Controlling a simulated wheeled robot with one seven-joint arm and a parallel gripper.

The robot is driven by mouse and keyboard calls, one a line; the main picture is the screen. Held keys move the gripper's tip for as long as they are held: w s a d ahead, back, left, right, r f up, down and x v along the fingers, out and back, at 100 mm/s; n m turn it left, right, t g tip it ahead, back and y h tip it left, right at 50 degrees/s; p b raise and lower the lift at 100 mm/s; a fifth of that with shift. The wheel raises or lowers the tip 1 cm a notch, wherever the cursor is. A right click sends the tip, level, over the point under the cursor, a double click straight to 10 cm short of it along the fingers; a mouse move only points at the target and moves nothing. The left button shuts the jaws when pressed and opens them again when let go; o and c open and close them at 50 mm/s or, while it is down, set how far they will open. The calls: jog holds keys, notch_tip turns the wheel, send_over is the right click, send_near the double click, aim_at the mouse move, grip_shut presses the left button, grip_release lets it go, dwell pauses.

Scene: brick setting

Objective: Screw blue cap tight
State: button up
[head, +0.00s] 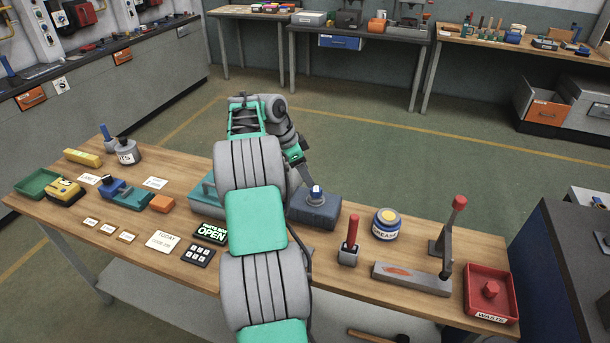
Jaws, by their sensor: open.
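A small blue cap (316,196) with a pale top sits on a round grey fitting on a dark blue block (318,214), right of my arm on the workbench. It looks upright; I cannot tell how tight it is. My gripper (307,178) is at the end of my green and grey arm, just above and left of the cap. It is open, with its fingers small and partly hidden by the arm. I cannot tell whether they touch the cap.
My arm hides the bench's middle and part of a teal box (203,193). Right of the block stand a red-handled tool (352,232), a grease jar (386,224), a lever press (446,240) and a red waste tray (511,310). Several tools and labels lie on the left.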

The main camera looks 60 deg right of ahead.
aim_at(315, 189)
jog(key=x, duration=0.7)
jog(key=shift+s+d+f, duration=0.15)
jog(key=shift+s+f, duration=0.05)
jog(key=shift+f, duration=0.15)
jog(key=shift+c, duration=0.4)
grip_shut()
jog(key=shift+o, duration=0.3)
grip_release()
jog(key=shift+o, duration=0.4)
jog(key=o, duration=0.3)
